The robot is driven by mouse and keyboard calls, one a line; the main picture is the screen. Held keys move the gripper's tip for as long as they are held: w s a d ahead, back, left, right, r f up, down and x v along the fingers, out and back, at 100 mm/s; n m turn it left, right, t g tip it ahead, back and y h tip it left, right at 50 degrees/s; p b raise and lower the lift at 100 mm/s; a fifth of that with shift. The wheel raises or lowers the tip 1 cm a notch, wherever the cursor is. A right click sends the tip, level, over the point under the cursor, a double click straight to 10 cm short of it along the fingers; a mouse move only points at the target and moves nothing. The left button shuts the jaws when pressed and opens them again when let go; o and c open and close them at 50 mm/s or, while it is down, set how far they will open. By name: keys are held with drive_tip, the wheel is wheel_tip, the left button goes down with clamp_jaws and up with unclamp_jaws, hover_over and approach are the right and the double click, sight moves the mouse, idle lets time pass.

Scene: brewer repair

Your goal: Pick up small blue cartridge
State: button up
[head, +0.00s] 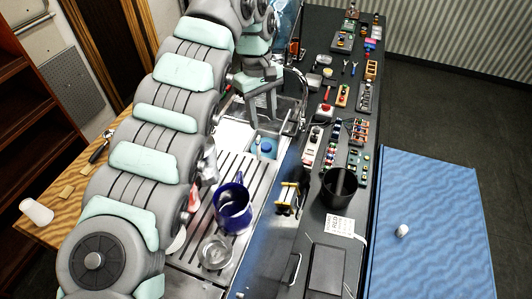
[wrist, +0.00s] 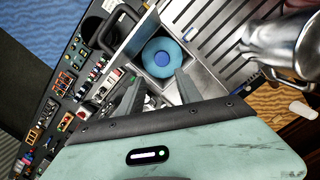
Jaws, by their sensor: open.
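In the head view the blue cartridge (head: 266,147) shows small inside the basin. My gripper (wrist: 160,78) is open, its two grey fingers apart at the near side of the cartridge in the wrist view. Nothing is between the fingers.
A metal pitcher (wrist: 285,45) is at the wrist view's right. A curved tap (head: 303,110) rises beside the basin. A black cup (head: 338,188) and several small parts crowd the dark counter.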

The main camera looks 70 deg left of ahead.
sight(266, 145)
drive_tip(key=f, duration=0.3)
drive_tip(key=d+f, duration=0.1)
drive_tip(key=f, duration=0.1)
drive_tip(key=shift+s+f, duration=0.1)
drive_tip(key=shift+s, duration=0.25)
drive_tip(key=shift+w+d+f+p, duration=0.2)
drive_tip(key=shift+d+f+p, duration=0.05)
drive_tip(key=shift+f+p, duration=0.4)
drive_tip(key=shift+w+d+f+p, duration=0.1)
drive_tip(key=shift+d+f+p, duration=0.15)
drive_tip(key=shift+f, duration=0.7)
drive_tip(key=shift+w+d+f+p, duration=0.15)
drive_tip(key=shift+f+p, duration=0.1)
drive_tip(key=shift+f, duration=0.7)
drive_tip(key=shift+s, duration=0.1)
clamp_jaws()
